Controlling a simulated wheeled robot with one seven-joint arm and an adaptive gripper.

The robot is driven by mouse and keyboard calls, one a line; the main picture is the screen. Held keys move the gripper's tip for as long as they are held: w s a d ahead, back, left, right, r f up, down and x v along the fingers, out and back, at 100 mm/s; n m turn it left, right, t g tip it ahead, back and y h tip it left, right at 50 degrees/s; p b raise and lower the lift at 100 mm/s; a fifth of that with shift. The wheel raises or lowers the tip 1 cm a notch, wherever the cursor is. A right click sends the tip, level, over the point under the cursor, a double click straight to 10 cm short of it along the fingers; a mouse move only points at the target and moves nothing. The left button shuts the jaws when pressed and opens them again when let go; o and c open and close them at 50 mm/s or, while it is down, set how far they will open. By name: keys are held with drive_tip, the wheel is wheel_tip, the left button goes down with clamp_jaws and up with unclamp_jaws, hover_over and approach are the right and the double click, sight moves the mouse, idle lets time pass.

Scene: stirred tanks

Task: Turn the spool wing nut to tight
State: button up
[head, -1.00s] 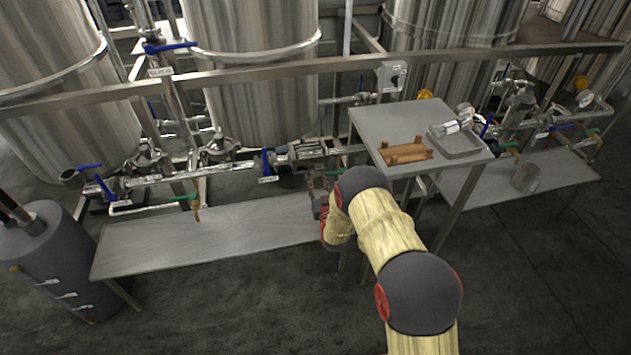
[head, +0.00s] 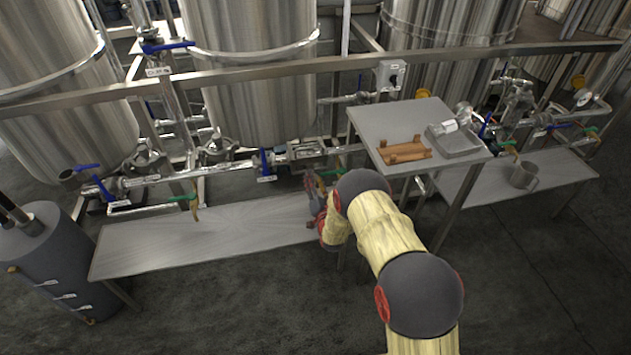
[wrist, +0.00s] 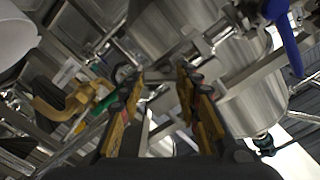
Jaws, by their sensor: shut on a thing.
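My gripper (head: 315,187) is at the pipe line, left of the raised table, below the pipe spool (head: 307,150). In the wrist view both fingers of my gripper (wrist: 160,76) reach up to metal fittings, with a small metal piece between the tips. This piece is where the spool wing nut would be, but it is small and mostly hidden by the fingertips, so its wing angle cannot be read. In the head view my own arm and wrist cover the nut.
A blue valve handle (wrist: 286,42) is right of the fingers and a green-handled tap (wrist: 104,104) left. A low bench (head: 190,236) lies left; a mug (head: 524,175) stands on the right bench.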

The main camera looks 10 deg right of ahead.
drive_tip(key=m, duration=0.3)
drive_tip(key=a+r+m, duration=0.1)
drive_tip(key=m, duration=0.1)
drive_tip(key=shift+w+a+r+y, duration=0.1)
drive_tip(key=shift+w+y, duration=0.2)
drive_tip(key=shift+y, duration=0.1)
drive_tip(key=shift+c, duration=0.2)
drive_tip(key=shift+w+r+m, duration=0.1)
drive_tip(key=shift+r+m, duration=0.05)
drive_tip(key=shift+m, duration=2.25)
drive_tip(key=o, duration=1.5)
drive_tip(key=shift+s+f, duration=0.25)
drive_tip(key=shift+f, duration=0.1)
drive_tip(key=shift+o, duration=0.2)
drive_tip(key=shift+d+f, duration=0.1)
drive_tip(key=shift+d, duration=0.1)
drive_tip(key=shift+s+f, duration=0.1)
drive_tip(key=shift+s, duration=0.1)
